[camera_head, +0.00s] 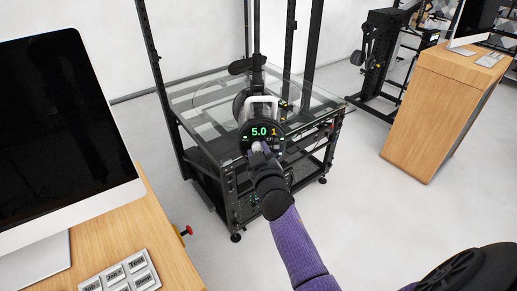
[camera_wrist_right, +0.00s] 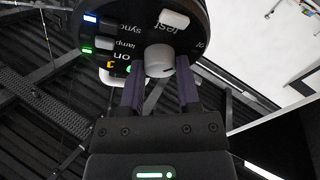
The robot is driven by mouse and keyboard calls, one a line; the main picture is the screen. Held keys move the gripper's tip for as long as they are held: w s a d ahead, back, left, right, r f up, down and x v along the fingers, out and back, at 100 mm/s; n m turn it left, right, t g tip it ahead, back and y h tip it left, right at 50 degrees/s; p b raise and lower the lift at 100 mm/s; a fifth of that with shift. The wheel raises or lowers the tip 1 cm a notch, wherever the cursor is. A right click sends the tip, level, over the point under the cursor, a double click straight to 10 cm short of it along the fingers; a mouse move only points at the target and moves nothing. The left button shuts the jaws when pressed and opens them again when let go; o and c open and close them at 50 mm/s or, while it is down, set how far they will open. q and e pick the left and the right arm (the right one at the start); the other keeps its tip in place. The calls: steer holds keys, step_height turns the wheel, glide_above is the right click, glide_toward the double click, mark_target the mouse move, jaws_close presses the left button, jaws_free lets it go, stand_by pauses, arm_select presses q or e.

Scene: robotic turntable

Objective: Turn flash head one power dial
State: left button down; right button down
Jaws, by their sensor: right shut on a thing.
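The flash head (camera_head: 262,146) is a round black panel with a white handle, mounted at the front of the turntable frame. Its display reads a green "5.0" and an orange "1". In the right wrist view the panel (camera_wrist_right: 118,45) shows labels "test", "sync", "lamp" and "on" beside buttons and lights. The power dial (camera_wrist_right: 159,60) is a small light-grey knob low on the panel. My right gripper (camera_wrist_right: 160,88) is shut on the dial, one dark finger on each side. In the head view my right gripper (camera_head: 259,152) partly covers the dial. My left gripper is not in view.
The turntable (camera_head: 310,100) has a glass top on a black frame with tall posts. A wooden desk (camera_head: 155,235) with a large monitor (camera_head: 60,125) and a labelled key pad (camera_head: 118,275) is at the left. A wooden cabinet (camera_head: 430,110) stands at the right. Floor between is clear.

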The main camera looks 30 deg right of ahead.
steer(key=shift+n, duration=0.3)
steer(key=shift+c, duration=1.6)
jaws_free()
steer(key=v, duration=1)
steer(key=shift+d, duration=0.1)
